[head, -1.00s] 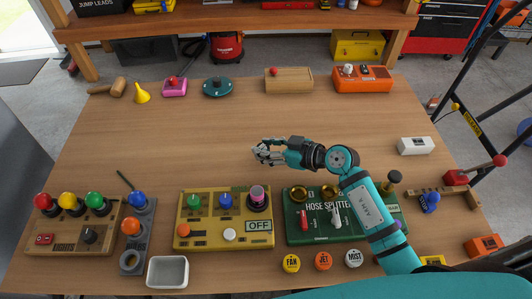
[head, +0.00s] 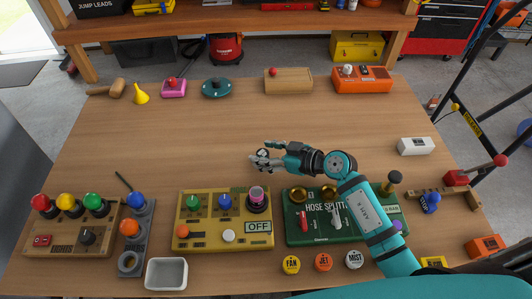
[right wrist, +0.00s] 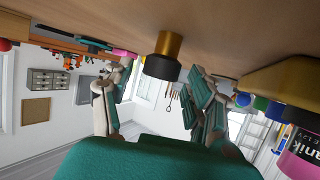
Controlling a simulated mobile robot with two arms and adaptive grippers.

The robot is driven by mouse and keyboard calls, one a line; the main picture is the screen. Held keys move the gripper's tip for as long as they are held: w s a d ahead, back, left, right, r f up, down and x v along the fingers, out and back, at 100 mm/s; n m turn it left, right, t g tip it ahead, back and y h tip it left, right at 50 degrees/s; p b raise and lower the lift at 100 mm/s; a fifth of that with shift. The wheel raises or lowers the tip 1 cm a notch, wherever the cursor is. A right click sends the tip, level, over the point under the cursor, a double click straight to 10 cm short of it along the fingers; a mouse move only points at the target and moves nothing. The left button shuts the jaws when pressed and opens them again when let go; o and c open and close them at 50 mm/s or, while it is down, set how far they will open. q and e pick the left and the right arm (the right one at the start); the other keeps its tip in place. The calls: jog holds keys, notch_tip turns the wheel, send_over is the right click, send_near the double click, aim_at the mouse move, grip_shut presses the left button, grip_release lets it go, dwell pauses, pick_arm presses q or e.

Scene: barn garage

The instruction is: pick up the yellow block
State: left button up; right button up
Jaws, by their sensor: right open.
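A small yellow block (head: 432,262) with a dark label sits at the table's front right, partly hidden by my right arm. It is the only plain yellow block I can make out. My right gripper (head: 261,159) is open over the middle of the table, behind the yellow panel and far to the left of that block. In the right wrist view the open fingers (right wrist: 160,108) stand apart. A black and gold cylinder (right wrist: 163,57) shows beyond them, near the table top. I cannot tell whether it is between the fingertips. My left gripper is not in view.
A yellow panel (head: 182,238) with knobs and a green hose splitter panel (head: 300,233) stand in front of the gripper. A white tray (head: 166,286) is front left. The table's middle left is clear.

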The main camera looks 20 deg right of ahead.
jog(key=v, duration=1)
jog(key=shift+s+d, duration=0.2)
jog(key=shift+d, duration=0.05)
jog(key=shift+o, duration=0.9)
jog(key=shift+s+d+r, duration=0.4)
